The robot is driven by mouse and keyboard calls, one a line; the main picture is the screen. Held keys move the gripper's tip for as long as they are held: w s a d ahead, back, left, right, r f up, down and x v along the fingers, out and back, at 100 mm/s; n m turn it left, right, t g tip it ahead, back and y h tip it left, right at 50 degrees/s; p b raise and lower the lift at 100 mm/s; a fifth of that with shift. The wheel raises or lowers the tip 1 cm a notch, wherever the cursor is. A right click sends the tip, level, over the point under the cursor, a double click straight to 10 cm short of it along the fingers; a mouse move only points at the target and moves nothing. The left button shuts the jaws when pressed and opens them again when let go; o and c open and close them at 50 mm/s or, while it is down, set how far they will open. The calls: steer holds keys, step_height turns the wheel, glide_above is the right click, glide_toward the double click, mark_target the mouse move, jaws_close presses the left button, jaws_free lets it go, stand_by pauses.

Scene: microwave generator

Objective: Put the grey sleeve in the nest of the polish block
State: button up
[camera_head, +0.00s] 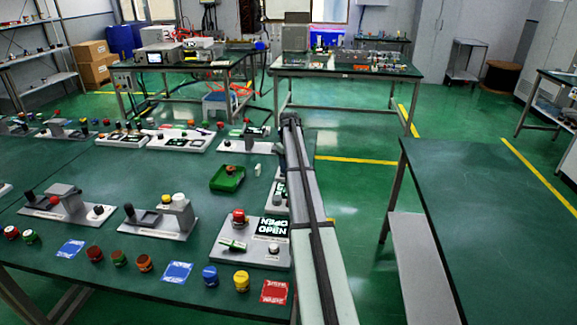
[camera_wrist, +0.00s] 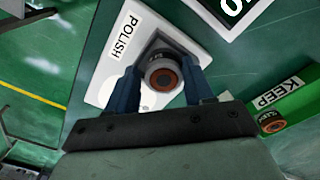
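The white polish block (camera_wrist: 105,84), labelled POLISH, lies directly behind the sleeve. In the head view my arm hides the gripper and sleeve.
A green tray labelled KEEP (camera_wrist: 293,98) lies to the right in the wrist view, with a similar ringed part (camera_wrist: 270,122) in it. In the head view, several fixtures and coloured knobs crowd the green table (camera_head: 130,182).

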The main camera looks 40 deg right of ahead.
steer(key=shift+s+a+f, duration=0.2)
steer(key=shift+a+f, duration=0.3)
steer(key=shift+f, duration=0.05)
step_height(320, 180, up, 13)
steer(key=shift+w+d+r, duration=0.2)
steer(key=shift+d, duration=0.1)
stand_by(0.4)
